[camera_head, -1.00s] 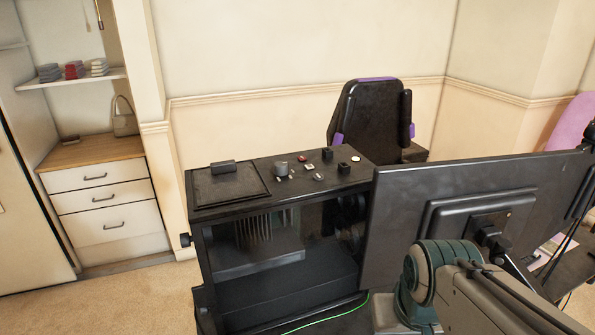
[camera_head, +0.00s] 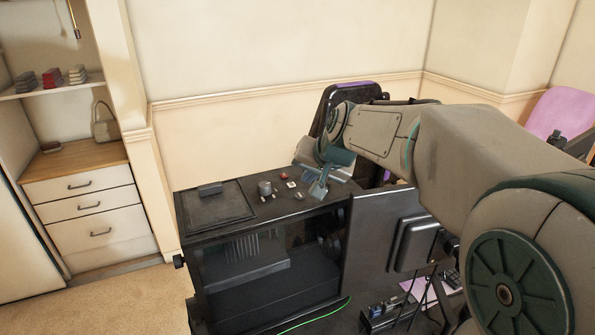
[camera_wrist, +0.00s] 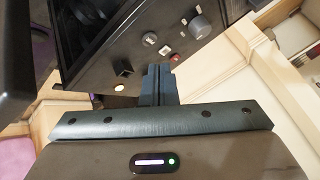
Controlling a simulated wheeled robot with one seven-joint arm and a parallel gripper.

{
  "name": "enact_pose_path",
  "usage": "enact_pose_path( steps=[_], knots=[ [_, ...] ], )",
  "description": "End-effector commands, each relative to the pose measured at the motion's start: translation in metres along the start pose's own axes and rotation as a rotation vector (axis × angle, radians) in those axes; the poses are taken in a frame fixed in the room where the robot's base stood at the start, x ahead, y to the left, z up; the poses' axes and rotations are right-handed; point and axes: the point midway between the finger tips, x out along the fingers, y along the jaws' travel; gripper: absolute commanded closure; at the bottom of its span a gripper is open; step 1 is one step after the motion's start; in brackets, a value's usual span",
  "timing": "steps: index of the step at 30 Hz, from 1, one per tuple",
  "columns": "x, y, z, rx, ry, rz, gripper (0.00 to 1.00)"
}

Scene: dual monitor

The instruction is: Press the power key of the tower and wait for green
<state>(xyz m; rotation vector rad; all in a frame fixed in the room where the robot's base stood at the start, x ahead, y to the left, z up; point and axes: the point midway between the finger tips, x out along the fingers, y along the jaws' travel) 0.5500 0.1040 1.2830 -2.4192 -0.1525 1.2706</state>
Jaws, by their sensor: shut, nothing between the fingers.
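The black tower (camera_head: 270,280) has controls on its top panel: a grey round knob (camera_head: 264,188), a small red control (camera_head: 284,176) and a white one (camera_head: 291,184). In the wrist view, a black block (camera_wrist: 123,69) and a pale, round button (camera_wrist: 119,88) also show on the panel. I cannot tell for certain which is the power key. My gripper (camera_head: 318,190) is shut and empty over the right part of the panel, hiding some controls. In the wrist view its fingertips (camera_wrist: 158,68) point toward the panel; contact cannot be told.
A monitor (camera_head: 370,230) stands close at the tower's right, under my arm. A black chair (camera_head: 335,98) is behind. A flat black pad (camera_head: 215,205) covers the panel's left part. A drawer cabinet (camera_head: 90,205) stands at left. Open floor lies between.

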Motion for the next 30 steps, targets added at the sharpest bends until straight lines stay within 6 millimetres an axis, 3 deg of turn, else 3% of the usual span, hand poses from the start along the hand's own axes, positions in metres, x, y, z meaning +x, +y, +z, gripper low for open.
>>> enact_pose_path(
  steps=[1, 3, 8, 22, 30],
  knots=[
    [-0.001, -0.011, -0.018, 0.023, 0.013, -0.025, 1.0],
    [0.001, -0.021, -0.034, 0.049, 0.031, -0.055, 1.0],
    [0.004, -0.032, -0.051, 0.081, 0.053, -0.091, 1.0],
    [0.008, -0.031, -0.049, 0.083, 0.053, -0.093, 1.0],
    [0.028, -0.02, -0.036, 0.083, 0.052, -0.092, 1.0]
  ],
)
